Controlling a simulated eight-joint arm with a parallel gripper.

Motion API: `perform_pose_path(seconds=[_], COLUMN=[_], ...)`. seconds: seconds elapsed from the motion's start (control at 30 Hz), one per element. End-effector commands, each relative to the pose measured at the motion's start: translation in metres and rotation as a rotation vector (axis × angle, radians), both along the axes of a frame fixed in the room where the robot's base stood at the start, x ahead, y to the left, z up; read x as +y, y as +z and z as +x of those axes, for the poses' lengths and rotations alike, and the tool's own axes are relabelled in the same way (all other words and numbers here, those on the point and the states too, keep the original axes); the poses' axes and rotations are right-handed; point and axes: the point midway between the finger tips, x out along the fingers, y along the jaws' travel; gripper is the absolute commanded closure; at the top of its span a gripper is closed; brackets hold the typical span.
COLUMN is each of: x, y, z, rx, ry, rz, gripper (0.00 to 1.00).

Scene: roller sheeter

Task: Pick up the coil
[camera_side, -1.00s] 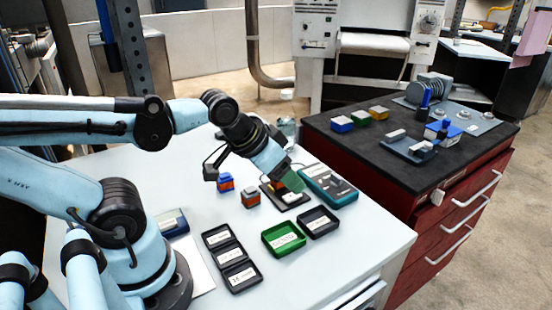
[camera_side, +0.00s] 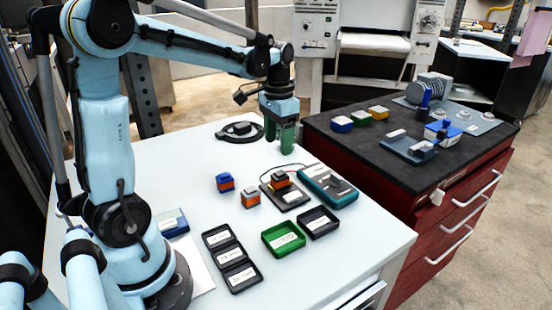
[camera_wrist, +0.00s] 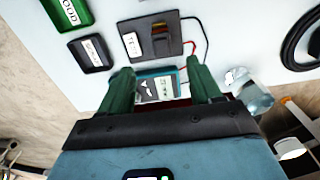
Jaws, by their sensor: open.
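Three small coil-like blocks stand on the white table in the side view: one blue and orange (camera_side: 224,182), one grey and orange (camera_side: 250,198), and one dark-topped with orange (camera_side: 280,180). I cannot tell which one the task means. The dark-topped block sits on the black test plate (camera_side: 289,199); it also shows in the wrist view (camera_wrist: 159,30), on the plate labelled TEST (camera_wrist: 136,45). My gripper (camera_side: 287,148) points down above the back of the table, behind the blocks and apart from them. Its green fingers (camera_wrist: 160,68) are spread and hold nothing.
A teal meter (camera_side: 328,186) is wired to the plate. In front are a green tray (camera_side: 284,238), a black tray (camera_side: 318,222) and a black three-part tray (camera_side: 231,258). A black ring-shaped object (camera_side: 240,131) lies at the back. A dark-topped red cabinet (camera_side: 445,215) adjoins.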

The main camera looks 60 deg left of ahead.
Motion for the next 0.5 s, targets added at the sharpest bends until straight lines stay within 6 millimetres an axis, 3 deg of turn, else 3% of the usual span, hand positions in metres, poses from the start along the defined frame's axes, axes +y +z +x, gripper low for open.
perform_pose_path(seconds=[0.5], x=[0.002], y=[-0.063], z=[0.001], rx=[0.005], ry=[0.000], rz=[-0.002], gripper=[0.36])
